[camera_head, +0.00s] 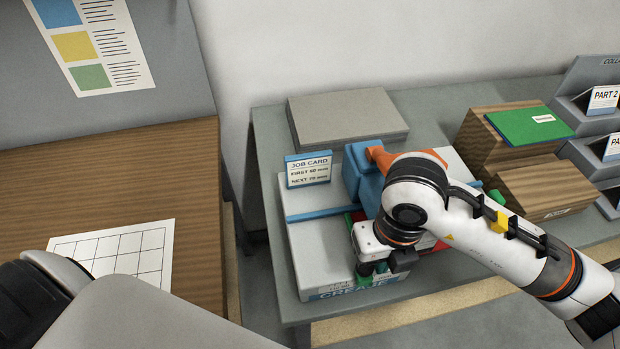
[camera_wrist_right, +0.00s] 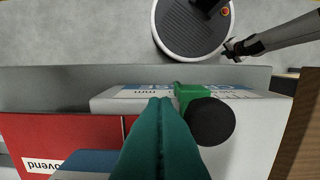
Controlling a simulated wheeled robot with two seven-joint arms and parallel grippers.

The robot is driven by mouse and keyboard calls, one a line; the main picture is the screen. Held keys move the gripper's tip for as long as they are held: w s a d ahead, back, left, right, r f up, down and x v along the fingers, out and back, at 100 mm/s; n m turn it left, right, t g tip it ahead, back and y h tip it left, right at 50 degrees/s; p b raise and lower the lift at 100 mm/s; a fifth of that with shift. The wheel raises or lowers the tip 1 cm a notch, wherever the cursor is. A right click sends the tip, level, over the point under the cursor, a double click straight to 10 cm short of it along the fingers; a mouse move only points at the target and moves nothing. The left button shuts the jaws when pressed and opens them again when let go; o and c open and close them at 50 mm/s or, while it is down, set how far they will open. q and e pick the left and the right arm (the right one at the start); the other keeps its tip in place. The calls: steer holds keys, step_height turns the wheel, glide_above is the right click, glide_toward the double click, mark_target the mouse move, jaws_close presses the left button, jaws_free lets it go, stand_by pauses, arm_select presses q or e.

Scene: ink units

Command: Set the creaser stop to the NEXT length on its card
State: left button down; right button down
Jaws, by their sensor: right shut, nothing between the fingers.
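The creaser (camera_head: 315,250) is a pale grey unit on the grey table, with a blue front label. Its job card (camera_head: 308,170) stands upright at its back left, with a FIRST line and a NEXT line in mm; the figures are too small to read surely. My right gripper (camera_head: 374,270) is low at the creaser's front edge, largely hidden by its wrist. In the right wrist view its teal fingers (camera_wrist_right: 160,108) are shut and empty, beside a green stop (camera_wrist_right: 187,92) with a round black knob (camera_wrist_right: 211,121). I cannot tell whether they touch. My left gripper is out of view.
A blue block (camera_head: 361,178) with an orange part rises behind my right wrist. A red piece (camera_wrist_right: 70,140) lies left of the fingers in the wrist view. A grey slab (camera_head: 347,115) is behind the creaser. Wooden blocks (camera_head: 545,188) and a green pad (camera_head: 530,124) are right.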

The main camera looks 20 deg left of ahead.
steer(key=shift+s+a, duration=0.45)
steer(key=shift+a, duration=0.1)
steer(key=shift+s+a, duration=0.25)
steer(key=shift+a, duration=0.15)
steer(key=shift+w+d+f+b, duration=0.1)
steer(key=shift+w+d+b, duration=0.25)
steer(key=shift+d+b, duration=0.15)
steer(key=shift+w+d, duration=0.1)
step_height(320, 180, up, 7)
steer(key=p, duration=0.3)
steer(key=shift+p, duration=0.35)
stand_by(2.0)
